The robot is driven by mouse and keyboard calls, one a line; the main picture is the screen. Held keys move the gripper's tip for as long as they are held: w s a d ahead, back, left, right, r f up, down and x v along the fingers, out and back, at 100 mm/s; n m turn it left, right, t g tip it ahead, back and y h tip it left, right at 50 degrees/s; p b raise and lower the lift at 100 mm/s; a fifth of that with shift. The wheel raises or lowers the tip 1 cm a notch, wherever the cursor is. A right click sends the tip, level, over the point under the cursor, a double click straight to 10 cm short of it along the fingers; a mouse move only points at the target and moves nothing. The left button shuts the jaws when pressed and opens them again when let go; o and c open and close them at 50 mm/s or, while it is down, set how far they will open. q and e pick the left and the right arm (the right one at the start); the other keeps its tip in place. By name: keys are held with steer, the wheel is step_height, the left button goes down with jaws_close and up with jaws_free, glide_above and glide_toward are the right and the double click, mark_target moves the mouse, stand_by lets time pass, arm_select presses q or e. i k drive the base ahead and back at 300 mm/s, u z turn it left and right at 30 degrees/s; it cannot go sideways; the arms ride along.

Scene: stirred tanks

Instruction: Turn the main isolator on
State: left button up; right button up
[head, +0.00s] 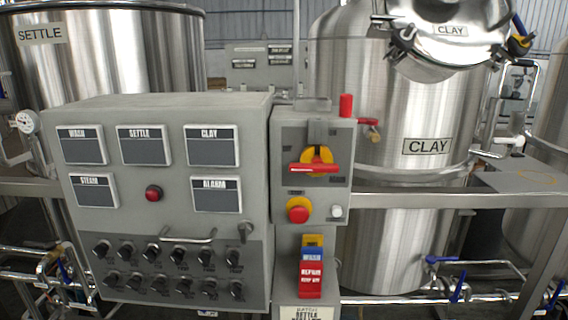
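The main isolator (315,166) is a red rotary handle on a yellow plate, on the grey box at the right of the control panel. Its red handle lies roughly horizontal, tilted slightly. A dark vertical piece sits just above it. No on or off marking is readable. Neither of my grippers shows in the head view.
Below the isolator are a red mushroom button (298,210) on yellow and a small white button (337,212). The panel (170,190) carries several displays and black knobs. Steel tanks (400,110) stand behind. Colored tags (311,270) hang below.

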mark_target(314, 164)
steer(key=u, duration=1.5)
steer(key=i, duration=0.6)
steer(key=z, duration=2.8)
